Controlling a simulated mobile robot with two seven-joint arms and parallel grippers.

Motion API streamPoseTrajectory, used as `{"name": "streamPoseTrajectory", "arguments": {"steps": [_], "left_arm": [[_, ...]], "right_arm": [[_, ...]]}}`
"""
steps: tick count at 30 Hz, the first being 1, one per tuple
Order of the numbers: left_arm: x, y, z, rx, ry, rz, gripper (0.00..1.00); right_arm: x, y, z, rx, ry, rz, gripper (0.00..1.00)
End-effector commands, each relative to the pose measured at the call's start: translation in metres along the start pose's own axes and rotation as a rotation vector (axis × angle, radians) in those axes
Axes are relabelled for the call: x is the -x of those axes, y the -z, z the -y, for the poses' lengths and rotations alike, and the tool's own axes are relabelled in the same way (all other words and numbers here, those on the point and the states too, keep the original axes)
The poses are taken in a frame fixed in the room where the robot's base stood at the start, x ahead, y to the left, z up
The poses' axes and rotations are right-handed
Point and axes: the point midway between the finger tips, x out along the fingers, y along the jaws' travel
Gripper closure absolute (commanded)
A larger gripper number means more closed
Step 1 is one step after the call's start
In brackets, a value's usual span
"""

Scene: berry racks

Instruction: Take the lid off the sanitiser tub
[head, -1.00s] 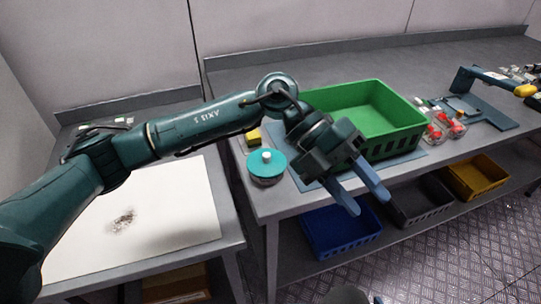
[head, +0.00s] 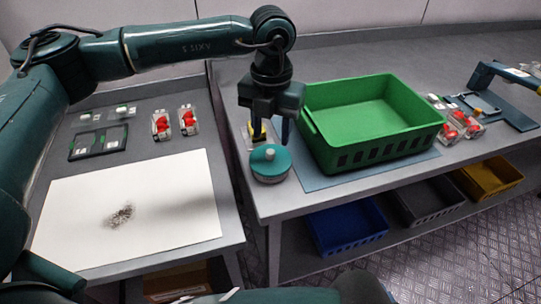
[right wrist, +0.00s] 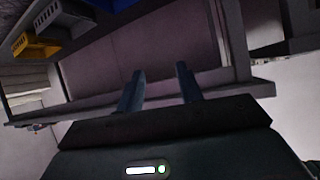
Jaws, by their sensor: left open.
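The sanitiser tub (head: 271,178) stands near the front left corner of the right-hand bench in the head view. Its teal lid (head: 255,161) is on, with a pale knob (head: 269,154) on top. My left gripper (head: 271,138) points down just above and behind the lid, fingers apart, with nothing seen between them. Whether a fingertip touches the lid or knob cannot be told. My right gripper (right wrist: 158,78) shows in the right wrist view with its fingers apart and nothing between them.
A green crate (head: 399,143) on a blue mat (head: 317,181) stands close right of the tub. A yellow item (head: 256,135) is partly hidden behind the left gripper. Berry punnets (head: 463,121) stand further right. The left bench holds a white sheet (head: 180,195).

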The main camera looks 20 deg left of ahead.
Motion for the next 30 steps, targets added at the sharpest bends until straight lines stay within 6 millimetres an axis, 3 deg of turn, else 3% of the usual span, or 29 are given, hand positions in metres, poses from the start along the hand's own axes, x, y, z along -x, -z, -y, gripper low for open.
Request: {"name": "streamPoseTrajectory", "arguments": {"steps": [5,13,22,30], "left_arm": [[-0.012,0.000,-0.001,0.000,0.000,-0.002,0.57],[-0.050,-0.002,-0.004,-0.001,0.001,-0.002,0.57],[-0.057,-0.002,-0.004,-0.001,0.001,0.000,0.57],[-0.056,-0.002,-0.003,-0.001,0.001,0.000,0.78]], "right_arm": [[0.001,0.002,-0.001,0.003,-0.003,0.003,0.64],[0.003,0.001,-0.005,-0.004,-0.018,0.022,0.64],[0.002,0.002,-0.005,-0.010,-0.021,0.021,0.64],[0.002,0.002,-0.004,-0.010,-0.019,0.020,0.64]]}}
